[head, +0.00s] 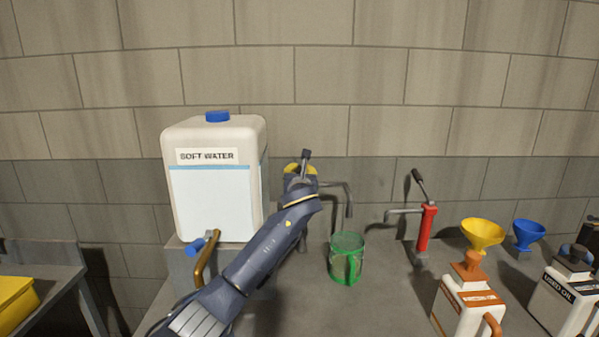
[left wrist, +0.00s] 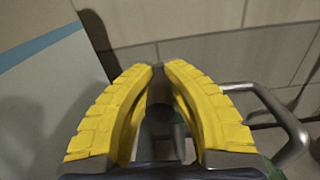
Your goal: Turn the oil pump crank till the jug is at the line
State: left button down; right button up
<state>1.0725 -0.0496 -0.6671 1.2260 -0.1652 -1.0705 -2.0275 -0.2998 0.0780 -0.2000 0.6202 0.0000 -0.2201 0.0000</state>
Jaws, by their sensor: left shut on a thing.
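My left gripper (head: 300,168) is at the pump behind the counter's middle. In the left wrist view its yellow fingers (left wrist: 160,75) are closed around a dark upright crank handle (left wrist: 159,112). The tip of the handle (head: 306,155) stands above the fingers in the head view. The rest of this pump is mostly hidden by my arm; its grey spout (head: 338,188) reaches right and bends down, and also shows in the left wrist view (left wrist: 268,108). A green see-through jug (head: 347,259) stands upright below the spout. I cannot make out its level or line.
A white soft water tank (head: 217,195) with a blue tap (head: 196,246) stands left of my arm. A red lever pump (head: 427,228) stands right of the jug. A yellow funnel (head: 482,233), blue funnel (head: 528,233) and oil cans (head: 468,308) crowd the right. Counter before the jug is clear.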

pick_arm(q)
jog(key=shift+a, duration=0.15)
jog(key=shift+a+f+n, duration=0.25)
jog(key=shift+a+n, duration=0.4)
jog(key=shift+n, duration=0.5)
jog(key=shift+a+f+n, duration=0.3)
jog(key=shift+a+n, duration=0.35)
jog(key=shift+n, duration=0.55)
jog(key=shift+a+f+n, duration=0.25)
jog(key=shift+a+n, duration=0.4)
jog(key=shift+n, duration=0.5)
jog(key=c, duration=1.2)
grip_release()
jog(key=shift+f, duration=0.1)
jog(key=shift+s, duration=0.1)
jog(key=shift+s, duration=0.1)
jog(key=s, duration=1.1)
jog(key=shift+s, duration=0.4)
jog(key=shift+d, duration=0.1)
